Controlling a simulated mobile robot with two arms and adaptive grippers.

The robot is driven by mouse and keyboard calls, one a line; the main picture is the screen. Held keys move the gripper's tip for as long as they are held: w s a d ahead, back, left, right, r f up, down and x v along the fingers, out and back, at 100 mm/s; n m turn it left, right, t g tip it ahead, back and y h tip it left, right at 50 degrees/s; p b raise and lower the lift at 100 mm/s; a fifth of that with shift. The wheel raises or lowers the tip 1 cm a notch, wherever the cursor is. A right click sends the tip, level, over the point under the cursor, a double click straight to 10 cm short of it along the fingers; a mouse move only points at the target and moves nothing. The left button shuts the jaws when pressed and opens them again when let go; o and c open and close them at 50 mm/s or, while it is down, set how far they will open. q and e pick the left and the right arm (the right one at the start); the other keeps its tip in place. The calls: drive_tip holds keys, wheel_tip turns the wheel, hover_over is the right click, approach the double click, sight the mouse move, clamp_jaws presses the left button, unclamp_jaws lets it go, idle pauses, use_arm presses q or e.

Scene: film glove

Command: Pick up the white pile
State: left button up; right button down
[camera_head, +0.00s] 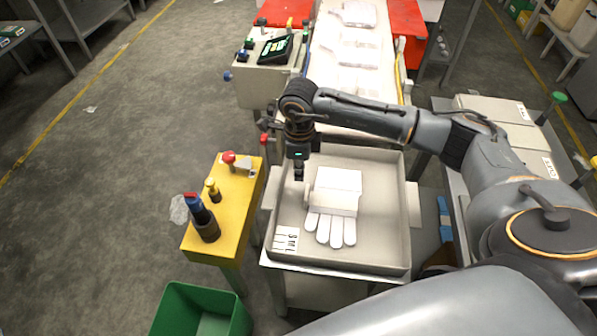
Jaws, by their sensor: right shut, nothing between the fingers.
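The white pile (339,190) is a stack of white gloves with the fingers toward me. It lies in the grey tray (384,243), left of the tray's middle. My right arm comes in from the right, and my right gripper (299,174) points down at the pile's upper left edge. The gripper is shut with nothing in it. I cannot tell whether it touches the pile. My left gripper is not in view.
A conveyor (345,60) with more white gloves runs behind the tray. A yellow stand (222,205) with a dark bottle (204,219) stands at the left. A green bin (201,312) is on the floor in front. A side table with white boxes (509,135) stands at the right.

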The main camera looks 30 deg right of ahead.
sight(319, 201)
drive_tip(key=f, duration=0.4)
drive_tip(key=shift+s+a+f, duration=0.15)
drive_tip(key=shift+s+f, duration=0.15)
drive_tip(key=shift+f, duration=0.05)
wheel_tip(319, 201, down, 3)
drive_tip(key=shift+w+r, duration=0.1)
drive_tip(key=shift+r, duration=0.1)
drive_tip(key=shift+f, duration=0.85)
drive_tip(key=shift+p, duration=0.3)
drive_tip(key=s+d, duration=0.1)
drive_tip(key=d, duration=0.1)
drive_tip(key=s+d, duration=0.2)
drive_tip(key=shift+s+d, duration=0.1)
drive_tip(key=shift+d, duration=0.2)
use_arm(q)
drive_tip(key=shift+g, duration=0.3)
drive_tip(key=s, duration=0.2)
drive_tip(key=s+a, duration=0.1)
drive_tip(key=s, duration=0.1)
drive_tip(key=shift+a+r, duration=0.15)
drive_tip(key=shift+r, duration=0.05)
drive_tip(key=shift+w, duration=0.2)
